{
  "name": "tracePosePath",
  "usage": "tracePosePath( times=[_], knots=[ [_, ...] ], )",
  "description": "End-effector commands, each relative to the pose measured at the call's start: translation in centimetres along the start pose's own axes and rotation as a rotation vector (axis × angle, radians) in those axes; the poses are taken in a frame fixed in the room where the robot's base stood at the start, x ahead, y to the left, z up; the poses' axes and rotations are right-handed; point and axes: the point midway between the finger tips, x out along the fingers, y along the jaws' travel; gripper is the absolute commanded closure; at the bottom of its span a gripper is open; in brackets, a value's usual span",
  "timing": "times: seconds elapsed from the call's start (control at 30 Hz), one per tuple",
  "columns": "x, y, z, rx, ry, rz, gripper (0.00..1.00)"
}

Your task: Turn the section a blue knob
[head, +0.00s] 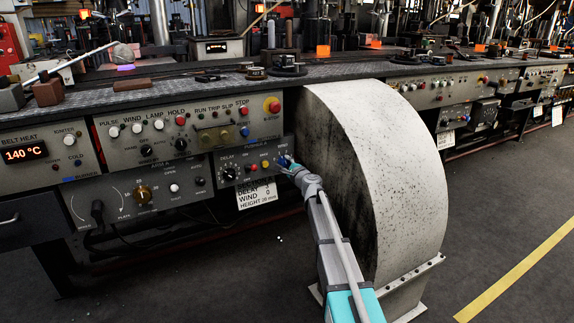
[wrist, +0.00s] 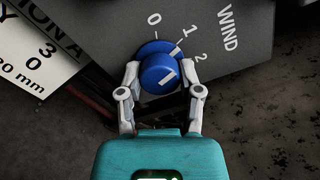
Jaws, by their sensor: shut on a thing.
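The blue knob (wrist: 160,72) shows in the wrist view with a white line on its cap, on a dark panel marked 0, 1, 2 and WIND. The line slants to the upper right; I cannot tell exactly which mark it meets. My gripper (wrist: 160,82) is shut on the knob, one finger on each side. In the head view my gripper (head: 286,163) is at the right end of the lower panel, mostly covering the knob. A white section A card (head: 256,193) hangs below; its partly visible text in the wrist view includes a 3 and a 0.
A large pale curved guard (head: 395,150) stands just right of my gripper. The upper panel (head: 190,135) has more switches and a red stop button (head: 272,105).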

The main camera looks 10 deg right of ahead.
Motion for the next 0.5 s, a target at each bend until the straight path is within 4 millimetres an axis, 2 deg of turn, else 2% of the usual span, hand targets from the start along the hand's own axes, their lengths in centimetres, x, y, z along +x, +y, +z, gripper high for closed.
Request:
tracePosePath(
  times=[0.5],
  knots=[
    [0.13,-0.01,0.03,-0.489,0.0,0.0,1.0]
  ],
)
